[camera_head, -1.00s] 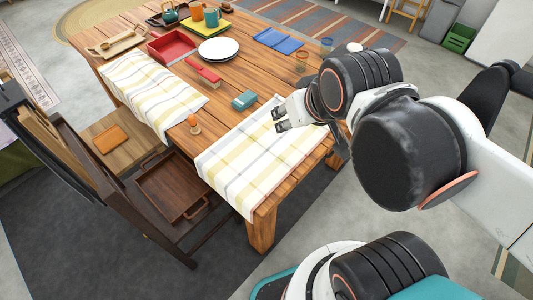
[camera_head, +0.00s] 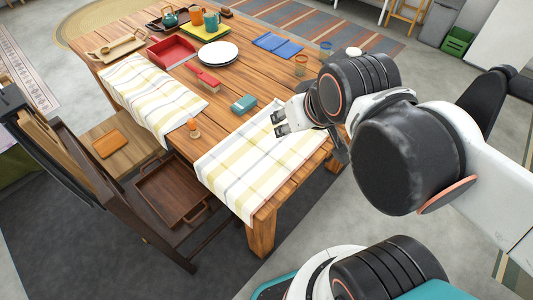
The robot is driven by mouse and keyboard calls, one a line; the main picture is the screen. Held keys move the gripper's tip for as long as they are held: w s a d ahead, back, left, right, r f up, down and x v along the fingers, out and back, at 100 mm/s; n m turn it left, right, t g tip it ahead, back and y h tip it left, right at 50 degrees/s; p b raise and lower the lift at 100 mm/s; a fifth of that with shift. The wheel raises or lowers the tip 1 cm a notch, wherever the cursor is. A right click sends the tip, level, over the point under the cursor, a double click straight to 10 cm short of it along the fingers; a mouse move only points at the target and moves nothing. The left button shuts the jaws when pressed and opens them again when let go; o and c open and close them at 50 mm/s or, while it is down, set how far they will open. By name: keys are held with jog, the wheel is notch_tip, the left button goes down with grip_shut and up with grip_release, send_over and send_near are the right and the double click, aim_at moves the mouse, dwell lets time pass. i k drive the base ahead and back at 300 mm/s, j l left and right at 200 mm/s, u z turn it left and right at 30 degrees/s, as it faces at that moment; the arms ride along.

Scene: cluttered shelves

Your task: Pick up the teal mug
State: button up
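The teal mug (camera_head: 212,20) stands upright on a yellow board (camera_head: 208,32) at the far end of the wooden table, just right of an orange mug (camera_head: 196,16). My gripper (camera_head: 278,124) is over the near right part of the table, above the striped cloth, far from the teal mug. Its two fingers point left and are apart, with nothing seen between them. No part of the teal mug's near side is covered by my arm.
A teal teapot (camera_head: 169,17) stands left of the mugs. A wooden chair (camera_head: 110,190) stands at the table's left side.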

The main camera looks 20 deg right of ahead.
aim_at(211, 19)
jog(key=l+z, duration=0.25)
jog(key=l, duration=0.15)
jog(key=i+l+z, duration=0.3)
jog(key=l+z, duration=0.25)
jog(key=l, duration=0.25)
jog(key=i+l+z, duration=1)
jog(key=i, duration=0.3)
jog(key=i+z, duration=0.35)
jog(key=i+j+u, duration=0.1)
jog(key=i+u, duration=0.65)
jog(key=i, duration=0.2)
jog(key=i+l+u, duration=0.2)
jog(key=i+u, duration=0.15)
jog(key=i+l+u, duration=0.4)
jog(key=i, duration=0.15)
jog(key=i+j+u, duration=0.5)
jog(key=i+u, duration=1.1)
jog(key=i+l+u, duration=0.15)
jog(key=i+u, duration=0.25)
jog(key=i+l+u, duration=0.15)
jog(key=i+u, duration=0.25)
jog(key=i, duration=0.3)
jog(key=i+j, duration=0.1)
jog(key=z, duration=0.05)
